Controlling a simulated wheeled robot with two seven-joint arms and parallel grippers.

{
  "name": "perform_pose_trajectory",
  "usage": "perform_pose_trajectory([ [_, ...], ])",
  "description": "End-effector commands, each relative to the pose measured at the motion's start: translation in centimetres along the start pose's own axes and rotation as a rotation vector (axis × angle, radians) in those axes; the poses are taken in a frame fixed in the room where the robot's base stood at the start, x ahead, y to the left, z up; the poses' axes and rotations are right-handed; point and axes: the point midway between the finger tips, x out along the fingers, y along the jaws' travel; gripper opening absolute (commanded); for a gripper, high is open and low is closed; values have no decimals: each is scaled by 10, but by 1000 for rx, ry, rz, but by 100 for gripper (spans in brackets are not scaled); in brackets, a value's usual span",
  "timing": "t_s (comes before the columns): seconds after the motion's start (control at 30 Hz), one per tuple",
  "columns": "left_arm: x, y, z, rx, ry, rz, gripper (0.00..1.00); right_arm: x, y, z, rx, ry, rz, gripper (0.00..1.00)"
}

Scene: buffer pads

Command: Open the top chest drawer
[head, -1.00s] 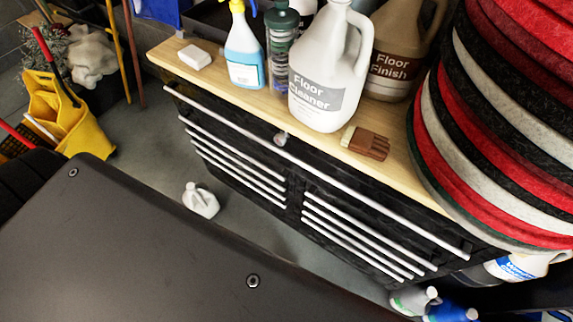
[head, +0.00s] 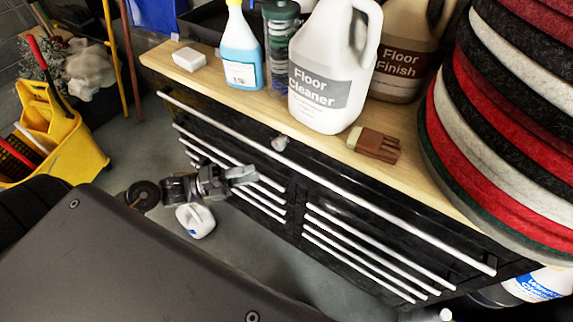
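The chest (head: 300,180) is black with a light wooden top. Its top drawer (head: 225,122) is wide and appears closed, with a long silver handle (head: 370,197) along its front and a small round knob or lock (head: 280,143) above the handle. Lower drawers with several silver handles sit in two columns beneath. My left gripper (head: 243,175) is in front of the left column, below the long handle, its fingers pointing right. It appears apart from the long handle. I cannot tell whether its fingers are open. My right gripper is not in view.
On the chest top stand a floor cleaner jug (head: 330,70), a floor finish jug (head: 402,50), a blue spray bottle (head: 241,55), a white block (head: 189,58) and a brown brush (head: 374,144). Stacked pads (head: 500,150) stand at right. A white jug (head: 195,221) is on the floor.

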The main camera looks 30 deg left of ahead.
Motion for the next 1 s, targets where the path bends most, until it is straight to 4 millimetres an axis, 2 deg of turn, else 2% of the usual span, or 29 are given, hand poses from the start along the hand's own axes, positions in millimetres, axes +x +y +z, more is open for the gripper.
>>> perform_pose_trajectory([
  [0.17,25,-3,1,0,-2,-3,37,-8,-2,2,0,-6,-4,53],
  [0.4,70,-3,2,-2,-4,-3,37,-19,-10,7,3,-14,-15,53],
  [0.6,96,-1,1,-2,-3,-1,37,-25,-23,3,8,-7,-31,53],
  [0.73,103,0,1,-2,-3,1,37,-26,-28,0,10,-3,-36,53],
  [1.0,104,1,1,-3,-3,2,37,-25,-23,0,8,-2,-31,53],
])
